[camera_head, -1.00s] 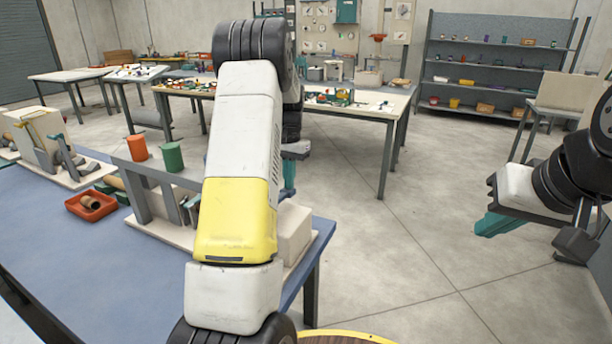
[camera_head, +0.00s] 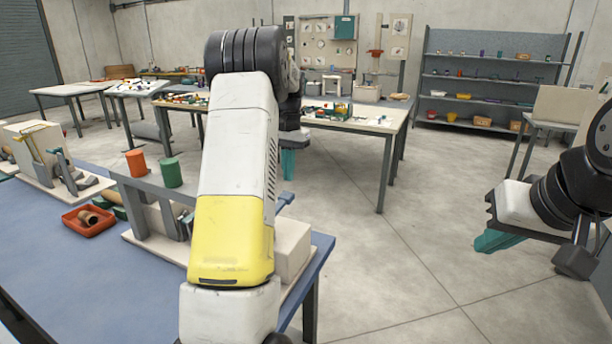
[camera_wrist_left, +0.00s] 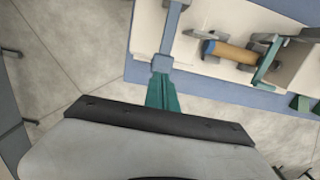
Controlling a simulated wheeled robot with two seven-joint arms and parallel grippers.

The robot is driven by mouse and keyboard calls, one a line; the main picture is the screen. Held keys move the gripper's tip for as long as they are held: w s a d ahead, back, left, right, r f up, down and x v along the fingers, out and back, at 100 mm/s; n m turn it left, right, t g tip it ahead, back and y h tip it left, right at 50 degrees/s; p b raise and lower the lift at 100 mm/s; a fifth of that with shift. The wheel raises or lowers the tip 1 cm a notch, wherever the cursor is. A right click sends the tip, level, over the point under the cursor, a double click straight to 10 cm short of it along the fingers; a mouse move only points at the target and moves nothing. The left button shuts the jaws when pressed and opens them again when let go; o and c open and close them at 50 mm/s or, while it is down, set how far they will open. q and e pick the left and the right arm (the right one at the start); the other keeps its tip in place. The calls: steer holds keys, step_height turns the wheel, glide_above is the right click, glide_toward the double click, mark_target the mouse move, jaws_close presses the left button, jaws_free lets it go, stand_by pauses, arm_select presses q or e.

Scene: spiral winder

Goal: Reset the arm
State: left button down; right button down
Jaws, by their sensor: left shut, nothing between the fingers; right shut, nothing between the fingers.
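My left arm reaches forward through the middle of the head view. Its gripper (camera_head: 288,163) has teal fingers that show partly behind the forearm, shut and empty. In the left wrist view the shut teal fingers (camera_wrist_left: 163,93) point toward the edge of the blue-topped table; I cannot tell whether they touch anything. My right gripper (camera_head: 497,240) is shut and empty over open floor at the right. A winder fixture (camera_head: 152,213) with grey uprights on a pale base stands on the blue table (camera_head: 75,270), partly hidden by my left arm.
A red tray (camera_head: 89,222) holds a brown roll. A second fixture (camera_head: 40,150) stands at the far left. A cluttered workbench (camera_head: 384,126) and shelves (camera_head: 490,85) stand behind. Floor between is clear.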

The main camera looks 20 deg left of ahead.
stand_by(0.4)
arm_select(q)
steer(key=s+d+r+t+h, duration=0.1)
steer(key=s+d+r+t, duration=0.1)
steer(key=s+d+r, duration=0.35)
steer(key=s+d+r+t, duration=0.1)
steer(key=s+d+r, duration=0.1)
steer(key=s, duration=0.7)
steer(key=s+d+r+t+h, duration=0.1)
steer(key=s+d+r+t, duration=0.1)
steer(key=s+d+r, duration=0.35)
steer(key=s+d+f+n+t, duration=0.1)
steer(key=s+f, duration=0.3)
steer(key=s, duration=0.6)
steer(key=shift+s+d+f+t, duration=0.4)
steer(key=shift+d+t, duration=0.1)
steer(key=shift+d, duration=0.15)
